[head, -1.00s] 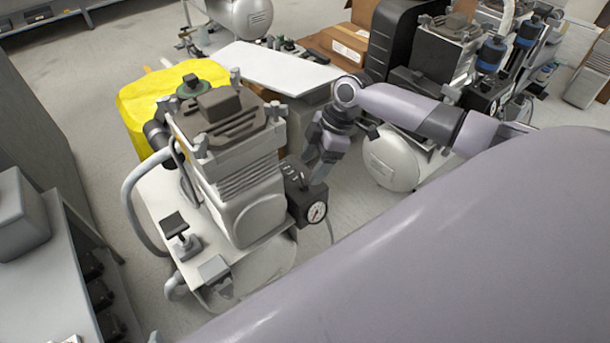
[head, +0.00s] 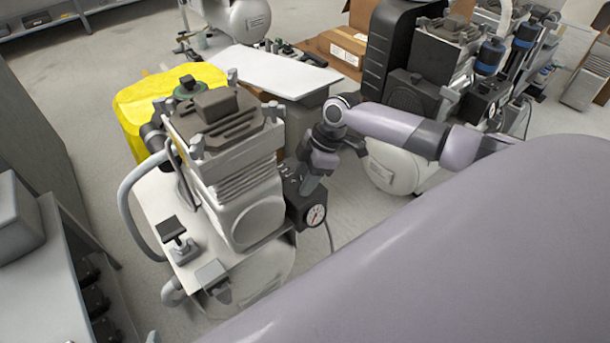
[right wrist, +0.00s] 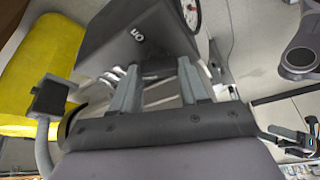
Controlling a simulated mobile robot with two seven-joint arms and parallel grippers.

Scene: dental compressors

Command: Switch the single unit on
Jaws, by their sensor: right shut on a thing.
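The single compressor unit (head: 235,180) stands upright in the middle of the head view, with a grey ribbed motor on a white tank. A black switch box (head: 300,195) with a round white gauge (head: 316,216) sits on its right side. My right gripper (head: 308,188) reaches down onto the top of this box. In the right wrist view, the box (right wrist: 130,32) shows an I/O mark, and the fingers of my right gripper (right wrist: 157,72) meet its dark edge. My left gripper is out of view.
A yellow cover (head: 135,110) lies behind the unit. A white-topped surface (head: 270,72) and cardboard boxes (head: 335,45) stand farther back. Another compressor (head: 445,60) stands at the back right. A grey cabinet (head: 45,285) is close on the left.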

